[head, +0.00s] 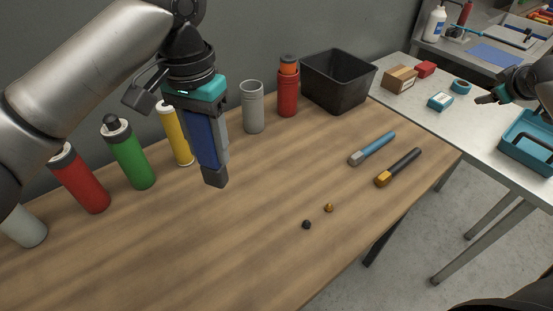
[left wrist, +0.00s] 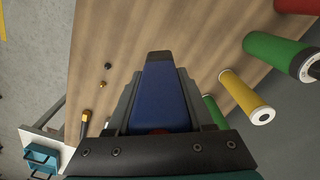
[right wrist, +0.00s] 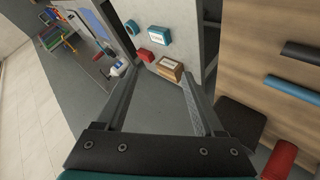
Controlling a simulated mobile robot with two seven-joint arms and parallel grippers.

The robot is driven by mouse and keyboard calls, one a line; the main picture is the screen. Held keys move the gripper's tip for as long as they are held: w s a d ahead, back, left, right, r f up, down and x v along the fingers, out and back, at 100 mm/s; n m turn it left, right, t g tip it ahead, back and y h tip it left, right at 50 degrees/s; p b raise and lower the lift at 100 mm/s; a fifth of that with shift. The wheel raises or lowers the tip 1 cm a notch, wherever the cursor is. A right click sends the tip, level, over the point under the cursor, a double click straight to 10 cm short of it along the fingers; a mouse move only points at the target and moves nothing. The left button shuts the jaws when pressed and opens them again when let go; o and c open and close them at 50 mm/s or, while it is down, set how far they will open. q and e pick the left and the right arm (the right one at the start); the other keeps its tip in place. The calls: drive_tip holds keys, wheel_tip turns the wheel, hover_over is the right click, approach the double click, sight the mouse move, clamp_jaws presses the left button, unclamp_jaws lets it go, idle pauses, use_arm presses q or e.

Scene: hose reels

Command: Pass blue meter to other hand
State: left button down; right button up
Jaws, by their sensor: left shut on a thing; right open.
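The blue meter (head: 203,138) is a long dark-blue block with a dark end. My left gripper (head: 212,150) is shut on it and holds it pointing down above the wooden table, near the cylinders at the back. The blue meter (left wrist: 160,95) also fills the space between the fingers in the left wrist view. My right gripper (head: 487,98) is at the far right in the head view, over the grey table. It is open and empty, and the right wrist view shows its two fingers (right wrist: 155,105) spread wide with nothing between them.
Red (head: 80,180), green (head: 128,153), yellow (head: 176,136) and grey (head: 252,107) cylinders stand along the wall. A black bin (head: 337,82) is at the back. Blue-handled (head: 375,147) and black-handled (head: 400,166) tools and two small caps (head: 328,207) lie on the table. The front left of the wooden table is clear.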

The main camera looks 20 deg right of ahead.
drive_tip(key=w+a+r+n+t+y, duration=0.2)
drive_tip(key=w+a+r+n+t, duration=0.15)
drive_tip(key=w+a, duration=0.75)
drive_tip(key=a+f+n+t+y, duration=0.3)
drive_tip(key=a+y, duration=0.2)
drive_tip(key=a, duration=1.1)
drive_tip(key=n+g+y, duration=0.2)
drive_tip(key=n+y, duration=0.1)
drive_tip(key=y, duration=1.1)
approach(203, 144)
drive_tip(key=shift+m, duration=0.25)
drive_tip(key=shift+w+d+f+x, duration=0.1)
drive_tip(key=shift+f+x, duration=0.05)
drive_tip(key=shift+x, duration=1.65)
drive_tip(key=shift+w+d+f+x, duration=0.1)
drive_tip(key=shift+f+x, duration=0.1)
drive_tip(key=shift+x, duration=1.6)
drive_tip(key=shift+w+d+f+x, duration=0.1)
drive_tip(key=shift+w+f+x, duration=0.05)
drive_tip(key=shift+x, duration=1.65)
